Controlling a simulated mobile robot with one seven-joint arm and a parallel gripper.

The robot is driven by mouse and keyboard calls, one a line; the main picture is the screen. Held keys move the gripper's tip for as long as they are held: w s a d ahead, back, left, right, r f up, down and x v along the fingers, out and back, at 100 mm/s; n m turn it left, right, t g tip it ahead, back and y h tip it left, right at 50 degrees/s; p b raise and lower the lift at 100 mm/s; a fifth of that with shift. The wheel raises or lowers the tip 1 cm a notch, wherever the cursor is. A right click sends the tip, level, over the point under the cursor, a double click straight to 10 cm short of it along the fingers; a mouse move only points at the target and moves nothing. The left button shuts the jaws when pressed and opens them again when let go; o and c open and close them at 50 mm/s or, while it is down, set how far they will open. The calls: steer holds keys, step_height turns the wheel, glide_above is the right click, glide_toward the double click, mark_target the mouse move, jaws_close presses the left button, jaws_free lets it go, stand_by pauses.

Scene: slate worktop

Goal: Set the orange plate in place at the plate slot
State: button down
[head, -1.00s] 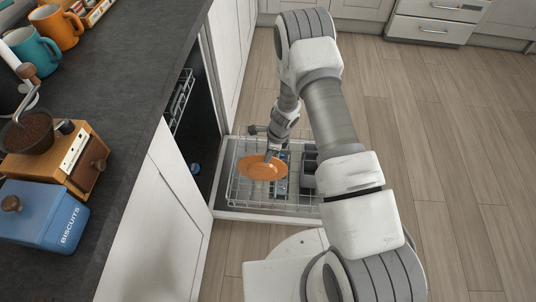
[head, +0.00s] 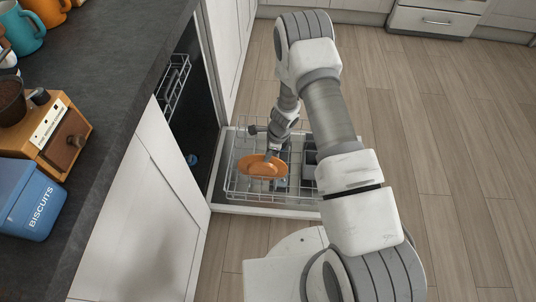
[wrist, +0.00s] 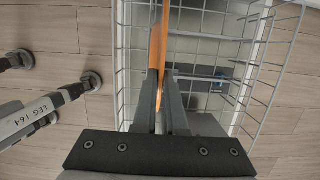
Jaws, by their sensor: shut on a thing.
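The orange plate (head: 258,168) is held over the pulled-out dishwasher rack (head: 238,189). My gripper (wrist: 160,76) is shut on the plate's edge. In the wrist view the plate (wrist: 158,42) shows nearly edge-on between the two fingers, with the wire rack (wrist: 205,38) behind and to its right. In the head view my gripper (head: 270,155) is at the plate's upper edge. I cannot tell which slot of the rack is the plate slot, or whether the plate touches the wires.
A grey basket (head: 310,160) stands in the rack's right part. The open dishwasher (head: 190,120) is to the left, under the dark worktop (head: 115,95). The worktop holds a blue biscuit tin (head: 28,203), a wooden grinder (head: 55,140) and mugs (head: 22,30). Bare floor lies right.

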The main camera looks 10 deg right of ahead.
steer(key=c, duration=0.9)
jaws_free()
steer(key=w+p+v, duration=0.1)
steer(key=p+v, duration=0.4)
steer(key=v, duration=1.2)
steer(key=shift+s+r+p, duration=0.25)
steer(key=shift+s+p, duration=0.15)
steer(key=shift+s, duration=0.1)
steer(key=shift+w+r, duration=0.1)
